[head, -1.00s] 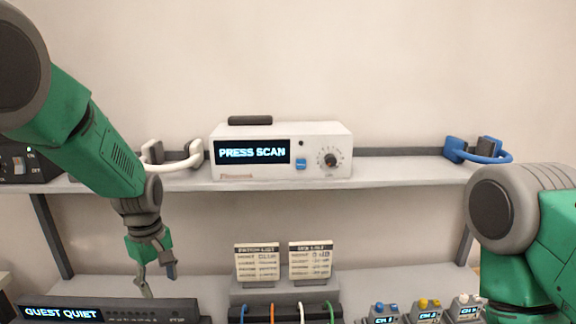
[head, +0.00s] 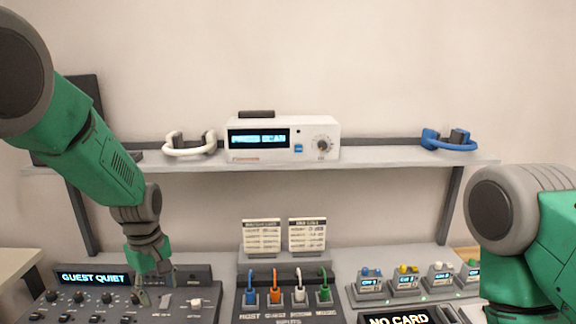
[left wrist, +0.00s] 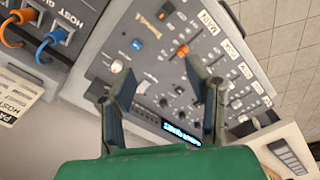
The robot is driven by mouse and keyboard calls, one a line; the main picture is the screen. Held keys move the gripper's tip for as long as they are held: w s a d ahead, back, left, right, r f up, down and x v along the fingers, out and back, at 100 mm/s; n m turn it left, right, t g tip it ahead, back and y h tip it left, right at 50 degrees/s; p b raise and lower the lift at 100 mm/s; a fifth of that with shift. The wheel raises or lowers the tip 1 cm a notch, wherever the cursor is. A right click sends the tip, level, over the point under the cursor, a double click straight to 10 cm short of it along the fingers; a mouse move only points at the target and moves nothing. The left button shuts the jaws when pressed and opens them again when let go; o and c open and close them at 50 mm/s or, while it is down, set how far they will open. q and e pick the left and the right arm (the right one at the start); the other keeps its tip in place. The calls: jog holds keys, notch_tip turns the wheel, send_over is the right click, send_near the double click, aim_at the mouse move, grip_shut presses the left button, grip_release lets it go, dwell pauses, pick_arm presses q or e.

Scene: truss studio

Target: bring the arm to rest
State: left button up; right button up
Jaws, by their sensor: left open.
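My left arm comes in from the left in the head view, and its gripper (head: 154,284) hangs pointing down over the mixer console (head: 66,304), whose display reads "GUEST QUIET". In the left wrist view the two fingers of the gripper (left wrist: 160,105) stand apart with nothing between them. The console (left wrist: 150,50) with its knobs and faders lies beneath them. I cannot tell the exact height of the fingertips above it. My right arm shows at the right edge of the head view; its gripper is out of the picture.
A white box with a display (head: 282,150) stands on the shelf (head: 380,157) between white headphones (head: 190,148) and blue headphones (head: 446,142). Below are several coloured plugs (head: 275,295), two text cards (head: 262,236), small button boxes (head: 405,282) and a "NO CARD" display (head: 398,319).

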pick_arm(q)
jog(key=s+a+f+m, duration=0.3)
jog(key=s+f+m, duration=0.2)
jog(key=s+f, duration=1.15)
jog(key=s+d+f+m, duration=0.1)
jog(key=s+f+m, duration=0.15)
jog(key=s, duration=0.75)
jog(key=s+f+m, duration=0.1)
jog(key=s+m, duration=0.3)
jog(key=s, duration=0.6)
notch_tip(320, 180, down, 18)
jog(key=w+d+b, duration=0.1)
jog(key=w+b, duration=0.1)
jog(key=b, duration=1.6)
jog(key=shift+d+m+t, duration=0.3)
jog(key=shift+m, duration=0.05)
pick_arm(e)
notch_tip(320, 180, down, 18)
jog(key=shift+w+f, duration=0.15)
jog(key=shift+w, duration=0.15)
pick_arm(q)
jog(key=shift+w, duration=0.1)
jog(key=shift+w, duration=0.1)
pick_arm(e)
jog(key=shift+a, duration=0.1)
